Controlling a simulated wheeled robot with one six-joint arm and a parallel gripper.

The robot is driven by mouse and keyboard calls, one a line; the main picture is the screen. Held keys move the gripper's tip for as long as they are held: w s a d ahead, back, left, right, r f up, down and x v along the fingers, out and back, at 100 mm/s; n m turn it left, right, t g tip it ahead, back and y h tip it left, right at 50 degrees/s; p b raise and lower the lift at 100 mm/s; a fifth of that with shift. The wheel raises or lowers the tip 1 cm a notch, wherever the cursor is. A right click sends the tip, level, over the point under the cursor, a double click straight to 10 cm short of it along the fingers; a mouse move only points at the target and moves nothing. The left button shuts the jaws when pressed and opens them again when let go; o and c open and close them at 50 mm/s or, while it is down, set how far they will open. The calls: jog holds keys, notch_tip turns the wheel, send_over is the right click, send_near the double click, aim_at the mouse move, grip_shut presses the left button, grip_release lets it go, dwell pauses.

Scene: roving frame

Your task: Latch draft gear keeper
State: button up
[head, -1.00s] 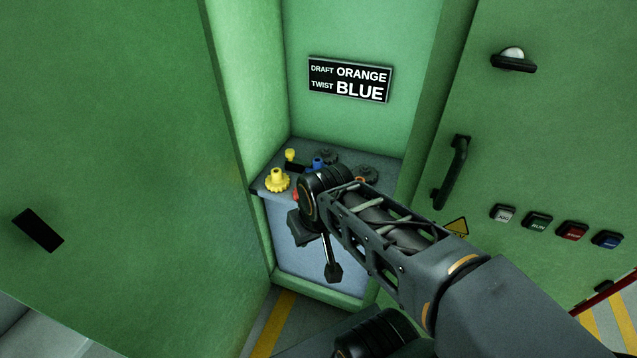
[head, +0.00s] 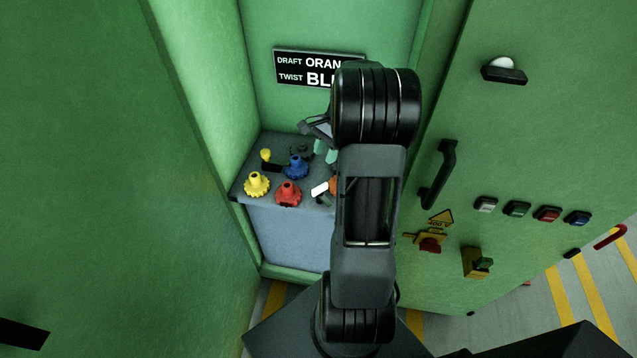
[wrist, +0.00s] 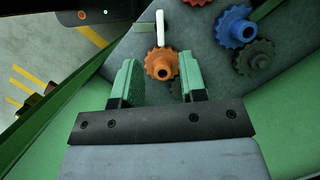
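The orange gear (wrist: 161,65) shows between my finger tips in the wrist view. A white bar (wrist: 160,28), perhaps the keeper, reaches its rim. In the head view the white bar (head: 320,189) lies beside the orange gear (head: 334,186), which my arm mostly hides. My gripper (wrist: 158,64) is open, with green fingers apart and nothing clearly held; contact with the gear cannot be told. A blue gear (head: 296,167) sits on the bench; it also shows in the wrist view (wrist: 236,27). The sign (head: 305,70), partly hidden now, pairs draft with orange and twist with blue.
A yellow gear (head: 257,185), a red gear (head: 288,193) and a small yellow knob (head: 266,155) stand on the grey bench (head: 247,167). A dark gear (wrist: 258,57) is beside the blue one. Green walls enclose the recess. A panel with a handle (head: 437,174) and buttons is right.

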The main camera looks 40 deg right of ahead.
aim_at(319, 187)
jog(key=shift+m, duration=0.8)
jog(key=x, duration=0.4)
jog(key=d+p+x, duration=0.1)
jog(key=x, duration=0.4)
jog(key=d+x, duration=0.1)
jog(key=x, duration=0.4)
jog(key=shift+f+p, duration=0.35)
jog(key=shift+f, duration=0.05)
jog(key=shift+c, duration=0.2)
jog(key=shift+y, duration=0.3)
grip_shut()
